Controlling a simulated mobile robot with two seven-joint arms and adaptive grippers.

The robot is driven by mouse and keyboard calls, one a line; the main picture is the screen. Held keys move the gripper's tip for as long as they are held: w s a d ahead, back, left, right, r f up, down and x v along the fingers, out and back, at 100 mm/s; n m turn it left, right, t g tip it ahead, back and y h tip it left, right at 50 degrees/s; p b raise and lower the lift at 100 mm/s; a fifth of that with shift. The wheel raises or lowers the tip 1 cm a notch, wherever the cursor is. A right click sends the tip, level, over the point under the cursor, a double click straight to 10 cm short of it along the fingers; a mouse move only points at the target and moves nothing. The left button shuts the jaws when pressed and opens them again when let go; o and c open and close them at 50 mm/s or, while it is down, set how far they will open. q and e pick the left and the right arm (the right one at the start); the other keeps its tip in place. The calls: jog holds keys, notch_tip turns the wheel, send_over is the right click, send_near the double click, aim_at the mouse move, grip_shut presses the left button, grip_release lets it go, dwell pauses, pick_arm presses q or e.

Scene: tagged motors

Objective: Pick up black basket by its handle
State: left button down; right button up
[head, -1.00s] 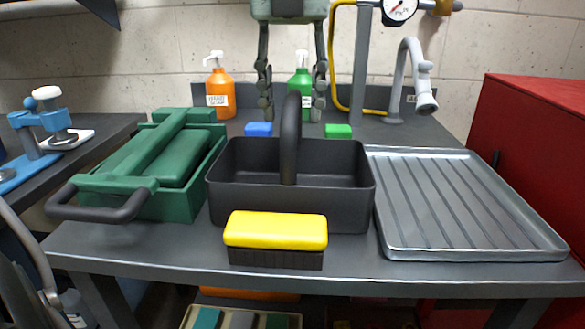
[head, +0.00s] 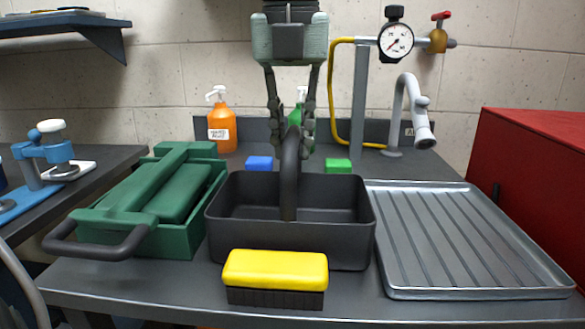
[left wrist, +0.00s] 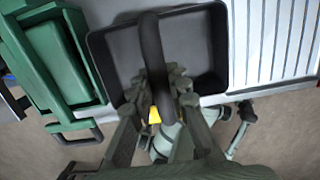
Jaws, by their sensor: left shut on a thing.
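The black basket (head: 240,232) stands upright on the grey bench, with its arched handle (head: 289,185) running up through the middle. My left gripper (head: 291,142) comes down from above, its fingers on both sides of the handle's top, shut on it. In the left wrist view the black handle (left wrist: 152,50) runs between my left gripper's fingers (left wrist: 158,88), and the basket's rim (left wrist: 224,50) surrounds it. The basket looks empty and still rests on the bench. My right gripper is not clearly in view.
A yellow-topped brush (head: 275,272) lies just in front of the basket. A green toolbox (head: 165,205) stands close on the left, and a ridged metal tray (head: 460,235) on the right. Blue (head: 259,163) and green (head: 338,165) blocks and soap bottles (head: 221,125) are behind.

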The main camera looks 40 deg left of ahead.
pick_arm(q)
notch_tip(320, 180, up, 10)
jog(key=shift+f+p, duration=0.15)
jog(key=shift+p, duration=0.25)
jog(key=shift+r, duration=0.35)
notch_tip(320, 180, up, 2)
jog(key=p, duration=0.2)
jog(key=shift+r+p, duration=0.25)
jog(key=shift+p, duration=0.15)
pick_arm(e)
jog(key=shift+v, duration=0.9)
jog(key=shift+w, duration=0.15)
